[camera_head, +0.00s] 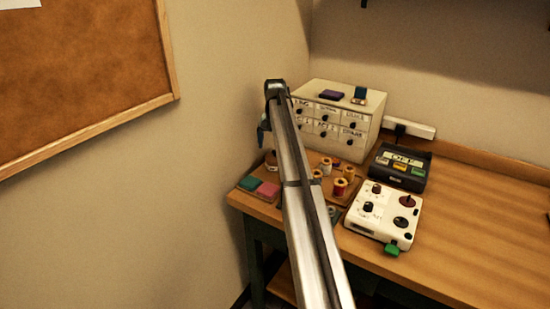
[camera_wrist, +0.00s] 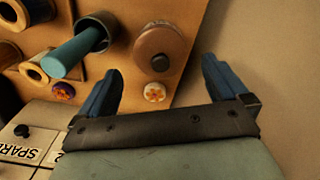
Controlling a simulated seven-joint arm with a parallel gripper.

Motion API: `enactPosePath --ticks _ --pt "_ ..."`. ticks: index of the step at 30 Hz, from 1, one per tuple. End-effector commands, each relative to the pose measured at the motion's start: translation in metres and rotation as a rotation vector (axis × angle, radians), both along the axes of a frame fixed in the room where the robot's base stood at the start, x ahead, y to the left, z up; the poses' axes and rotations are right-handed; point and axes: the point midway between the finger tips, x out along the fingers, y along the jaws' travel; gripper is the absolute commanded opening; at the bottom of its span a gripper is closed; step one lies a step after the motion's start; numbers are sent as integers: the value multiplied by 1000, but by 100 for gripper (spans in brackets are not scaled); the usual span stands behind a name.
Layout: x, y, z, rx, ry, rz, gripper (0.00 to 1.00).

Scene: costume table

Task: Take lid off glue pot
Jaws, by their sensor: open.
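The glue pot's round brown lid (camera_wrist: 165,40) with a small dark knob (camera_wrist: 160,62) shows from above in the wrist view. The lid is on; the pot's body is hidden under it there. In the head view, what looks like the pot (camera_head: 271,160) stands at the table's left side, partly behind my arm. My gripper (camera_wrist: 160,68) is open and empty, its two blue fingers on either side of the knob in the picture. In the head view, my gripper (camera_head: 263,137) appears above the pot, apart from it.
A cup with a teal stick (camera_wrist: 75,50) stands beside the lid, with several thread spools (camera_head: 340,186) nearby. A flower button (camera_wrist: 154,92) lies by the lid. A drawer box (camera_head: 330,112) stands close behind. A white control box (camera_head: 383,215) is right; the table's right side is clear.

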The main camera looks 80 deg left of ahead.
Motion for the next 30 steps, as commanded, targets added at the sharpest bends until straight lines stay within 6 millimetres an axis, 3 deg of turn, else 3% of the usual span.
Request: enactPosePath --ticks 8,16,30 --pt "0 0 -35 -1 0 0 100" --pt "0 0 -37 0 0 0 99" --pt "0 0 -37 0 0 0 54"
